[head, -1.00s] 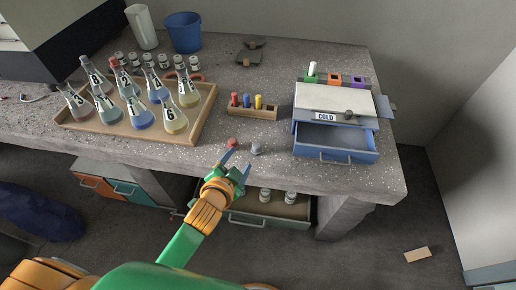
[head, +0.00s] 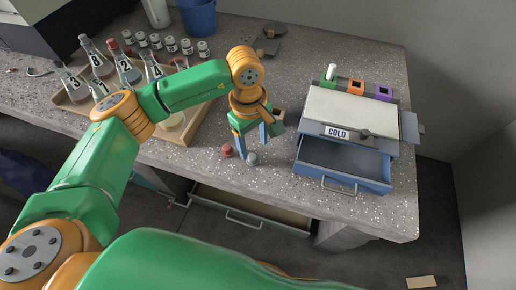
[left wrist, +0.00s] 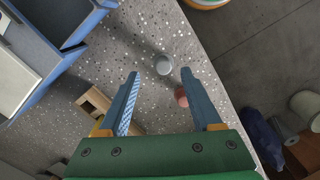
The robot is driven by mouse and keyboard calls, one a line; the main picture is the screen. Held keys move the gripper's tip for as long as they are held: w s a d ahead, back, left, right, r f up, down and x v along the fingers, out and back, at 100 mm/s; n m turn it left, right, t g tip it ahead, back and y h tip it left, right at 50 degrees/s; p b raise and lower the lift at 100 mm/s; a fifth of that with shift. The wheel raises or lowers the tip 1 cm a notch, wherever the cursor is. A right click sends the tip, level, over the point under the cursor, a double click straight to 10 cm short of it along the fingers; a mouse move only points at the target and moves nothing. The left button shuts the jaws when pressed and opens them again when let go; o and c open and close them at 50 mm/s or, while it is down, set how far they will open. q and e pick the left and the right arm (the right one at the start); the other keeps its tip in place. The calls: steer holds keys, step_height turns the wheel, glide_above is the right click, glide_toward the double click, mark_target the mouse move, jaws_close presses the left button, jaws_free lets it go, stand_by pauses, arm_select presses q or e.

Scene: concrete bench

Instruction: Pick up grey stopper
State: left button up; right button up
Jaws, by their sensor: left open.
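The grey stopper (head: 252,159) stands on the speckled bench near its front edge, just right of the red stopper (head: 227,151). My left gripper (head: 251,142) points down over the bench, just behind the two stoppers, open and empty. In the left wrist view the grey stopper (left wrist: 163,64) shows between the lines of the open fingers (left wrist: 160,75), slightly beyond their tips. The red stopper (left wrist: 181,97) lies close beside the right finger there, partly hidden by it. My right gripper is not in view.
The blue drawer (head: 345,170) of the box marked COLD stands open to the right. A wooden tray (head: 185,138) of numbered flasks is at the left. The rack (head: 279,115) is mostly hidden behind my gripper. The front edge is close to the stoppers.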

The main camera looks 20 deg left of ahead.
mark_target(251, 155)
arm_select(q)
steer(key=shift+a+y, duration=0.3)
steer(key=shift+a, duration=0.4)
steer(key=f, duration=0.2)
steer(key=f+p, duration=0.1)
steer(key=f, duration=0.3)
steer(key=shift+d+f, duration=0.3)
steer(key=shift+d, duration=0.05)
jaws_close()
